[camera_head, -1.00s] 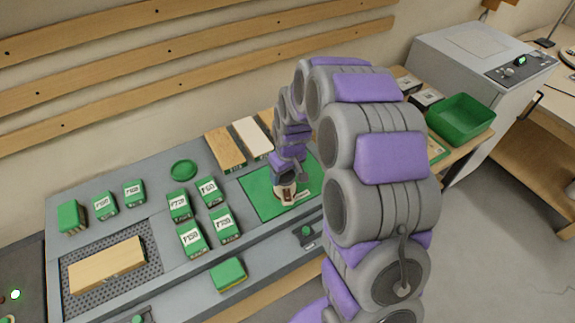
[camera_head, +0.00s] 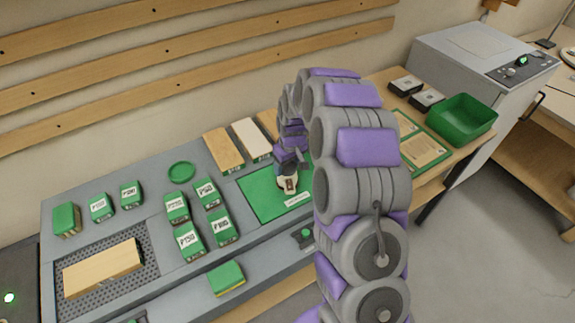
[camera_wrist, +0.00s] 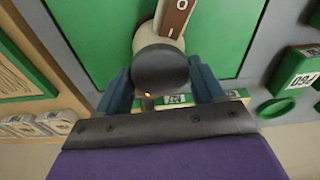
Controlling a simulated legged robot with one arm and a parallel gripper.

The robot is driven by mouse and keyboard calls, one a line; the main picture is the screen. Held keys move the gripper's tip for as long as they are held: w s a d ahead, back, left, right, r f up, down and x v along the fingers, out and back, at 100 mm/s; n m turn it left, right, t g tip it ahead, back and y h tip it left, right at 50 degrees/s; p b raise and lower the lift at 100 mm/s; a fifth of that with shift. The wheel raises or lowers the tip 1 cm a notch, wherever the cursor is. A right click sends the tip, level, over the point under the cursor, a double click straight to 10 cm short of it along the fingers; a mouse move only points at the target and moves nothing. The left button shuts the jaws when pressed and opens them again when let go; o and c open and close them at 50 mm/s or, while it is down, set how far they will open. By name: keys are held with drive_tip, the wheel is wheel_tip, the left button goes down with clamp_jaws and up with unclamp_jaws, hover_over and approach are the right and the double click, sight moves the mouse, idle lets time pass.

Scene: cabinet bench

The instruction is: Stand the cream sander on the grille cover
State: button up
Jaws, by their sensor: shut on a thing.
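The cream sander (camera_head: 288,183) is over the green mat (camera_head: 258,200) on the bench. My gripper (camera_head: 289,165) is shut on its dark top knob from above. In the wrist view the sander's cream body (camera_wrist: 150,36) and dark knob (camera_wrist: 160,70) sit between the two blue fingers of my gripper (camera_wrist: 161,82). The sander looks upright, perhaps just above the mat; its underside is hidden. The grille cover (camera_head: 145,246) is the perforated dark panel at the bench's left end. A pale wooden block (camera_head: 102,268) lies on it.
Several green labelled boxes stand between the mat and the grille, including one near the front (camera_head: 226,278). A green disc (camera_head: 181,171) and wooden boards (camera_head: 223,151) lie behind. A green tray (camera_head: 462,119) and grey machine (camera_head: 475,65) are at right.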

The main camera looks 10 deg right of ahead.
drive_tip(key=shift+a, duration=0.4)
drive_tip(key=o, duration=1.2)
drive_tip(key=shift+c, duration=0.2)
drive_tip(key=shift+o, duration=1.1)
drive_tip(key=shift+d, duration=0.25)
drive_tip(key=shift+r, duration=0.1)
wheel_tip(320, 180, up, 11)
drive_tip(key=s+p, duration=0.2)
drive_tip(key=s+r, duration=0.7)
drive_tip(key=s, duration=0.2)
drive_tip(key=s+r+m+g, duration=0.1)
drive_tip(key=s+r+m, duration=0.1)
drive_tip(key=s, duration=1.4)
drive_tip(key=s+r+m+g, duration=0.1)
drive_tip(key=s+m+g, duration=0.1)
drive_tip(key=s, duration=1.4)
drive_tip(key=shift+r+m+h, duration=0.3)
drive_tip(key=shift+r+h, duration=0.05)
drive_tip(key=shift+h, duration=0.05)
